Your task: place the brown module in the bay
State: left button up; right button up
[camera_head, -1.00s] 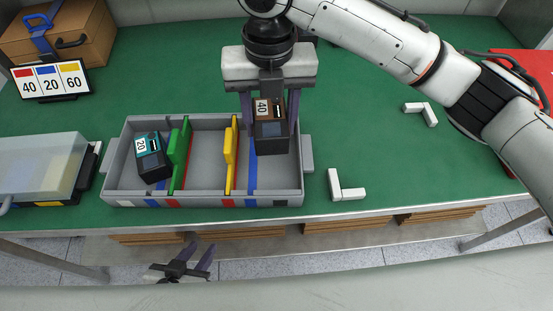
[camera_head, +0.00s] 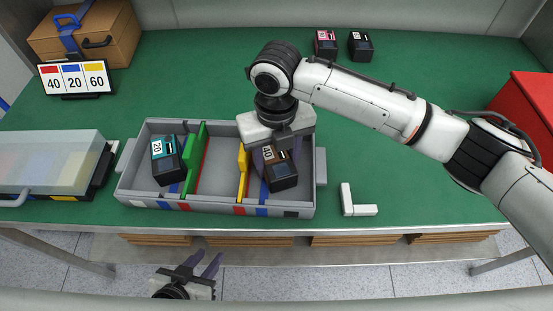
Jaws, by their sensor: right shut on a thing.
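The brown module (camera_head: 282,174), labelled 40, is in my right gripper (camera_head: 276,165). It is at the right bay of the grey profile frame (camera_head: 307,205), right of the yellow divider (camera_head: 243,172), and looks slightly turned. I cannot tell whether it touches the bay floor. The gripper body hides part of the bay's back. A teal-topped module (camera_head: 165,164), labelled 20, stands in the left part of the frame, left of the green divider (camera_head: 195,150). The middle bay is empty. My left gripper (camera_head: 206,263) is open and empty, below the table's front edge.
A sign (camera_head: 75,78) shows red 40, blue 20, yellow 60. Two modules (camera_head: 325,43) (camera_head: 360,46) stand at the back. A translucent-lidded box (camera_head: 50,160) is left of the frame, a white corner bracket (camera_head: 350,205) right. A brown case (camera_head: 95,40) and red box (camera_head: 525,110) flank the table.

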aim_at(276, 158)
jog(key=shift+f, duration=0.2)
jog(key=o, duration=0.9)
notch_tip(276, 158, up, 12)
jog(key=shift+r, duration=0.2)
